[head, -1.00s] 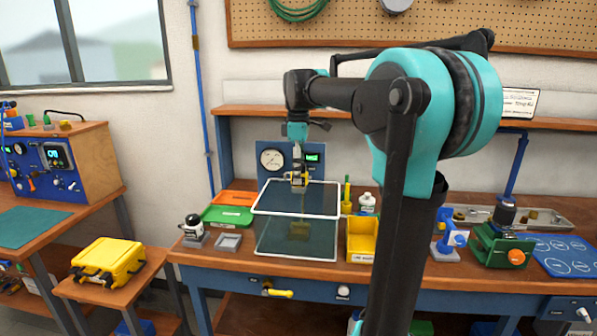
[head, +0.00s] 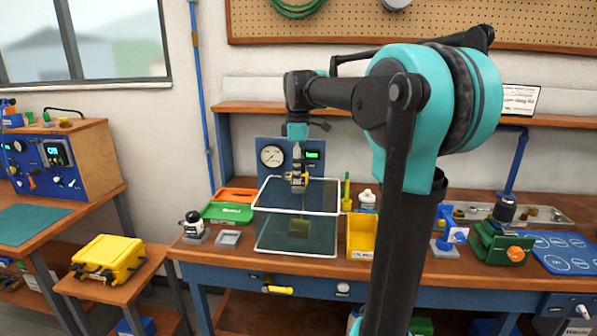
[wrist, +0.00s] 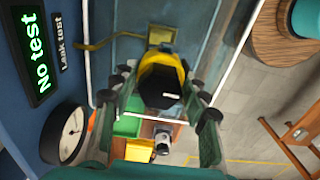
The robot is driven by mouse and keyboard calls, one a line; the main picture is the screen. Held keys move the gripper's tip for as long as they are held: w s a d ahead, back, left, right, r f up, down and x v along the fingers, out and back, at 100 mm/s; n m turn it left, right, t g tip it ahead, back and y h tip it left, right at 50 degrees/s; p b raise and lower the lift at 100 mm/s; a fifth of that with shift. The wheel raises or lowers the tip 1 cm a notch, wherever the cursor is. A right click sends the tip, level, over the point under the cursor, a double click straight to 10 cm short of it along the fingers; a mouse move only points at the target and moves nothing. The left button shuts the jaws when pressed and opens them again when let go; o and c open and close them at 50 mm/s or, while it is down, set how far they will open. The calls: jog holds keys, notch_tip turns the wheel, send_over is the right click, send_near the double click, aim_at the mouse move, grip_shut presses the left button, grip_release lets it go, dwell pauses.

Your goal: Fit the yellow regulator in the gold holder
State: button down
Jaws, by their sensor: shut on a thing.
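My gripper (head: 299,174) is shut on the yellow regulator (head: 299,181), which has a black part. It holds the regulator upright at the top opening of a clear-walled, white-edged box on the bench. In the wrist view the regulator (wrist: 163,82) sits between the fingers of my gripper (wrist: 160,92). The gold holder (head: 299,228) is inside the box, below the regulator, seen dimly through the front pane. It also shows past the regulator in the wrist view (wrist: 161,35). The regulator is apart from the holder.
The box's white rim (head: 295,213) surrounds the space under my gripper. A gauge panel (head: 271,156) stands behind. A green tray (head: 227,213) lies left, a yellow bin (head: 361,238) right.

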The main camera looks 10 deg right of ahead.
notch_tip(320, 180, down, 8)
dwell(7.6)
